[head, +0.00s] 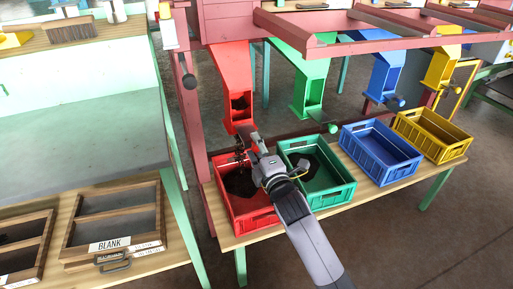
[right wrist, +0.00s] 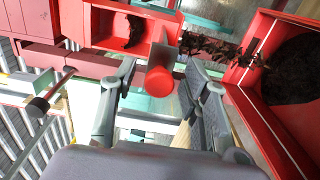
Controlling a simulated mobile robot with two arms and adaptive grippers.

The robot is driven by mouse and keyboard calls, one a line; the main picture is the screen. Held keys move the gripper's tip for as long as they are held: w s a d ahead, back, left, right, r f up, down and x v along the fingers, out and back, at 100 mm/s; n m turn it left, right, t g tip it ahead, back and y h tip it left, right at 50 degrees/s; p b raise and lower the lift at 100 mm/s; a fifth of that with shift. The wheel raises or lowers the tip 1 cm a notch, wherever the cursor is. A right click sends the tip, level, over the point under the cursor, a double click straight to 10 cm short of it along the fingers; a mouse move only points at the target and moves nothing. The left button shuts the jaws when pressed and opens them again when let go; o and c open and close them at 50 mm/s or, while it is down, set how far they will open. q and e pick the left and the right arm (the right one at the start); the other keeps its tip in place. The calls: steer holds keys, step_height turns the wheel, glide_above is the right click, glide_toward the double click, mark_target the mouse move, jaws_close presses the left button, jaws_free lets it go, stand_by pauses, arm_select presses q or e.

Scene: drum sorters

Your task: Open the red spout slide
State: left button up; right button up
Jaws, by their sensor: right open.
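The red spout (head: 236,72) slopes down from the pink frame, with dark material in its opening. In the right wrist view the spout (right wrist: 98,28) is at the top, and a dark stream (right wrist: 222,50) runs from its end toward the red crate (right wrist: 288,140). A red round knob (right wrist: 159,82) on a short stem sits between the fingers of my right gripper (right wrist: 160,92). The fingers are apart, with gaps beside the knob. In the head view my right gripper (head: 252,143) is just below the spout's mouth, over the red crate (head: 250,221).
Green (head: 335,197), blue (head: 395,172) and yellow (head: 447,152) crates stand in a row to the right. Dark material lies in the red and green crates. Green, blue and yellow spouts hang above. A pink post (head: 194,140) stands left of the red crate.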

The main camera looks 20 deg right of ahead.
steer(key=shift+s, duration=0.1)
steer(key=s, duration=1.1)
steer(key=shift+s+d, duration=0.25)
steer(key=shift+s, duration=0.15)
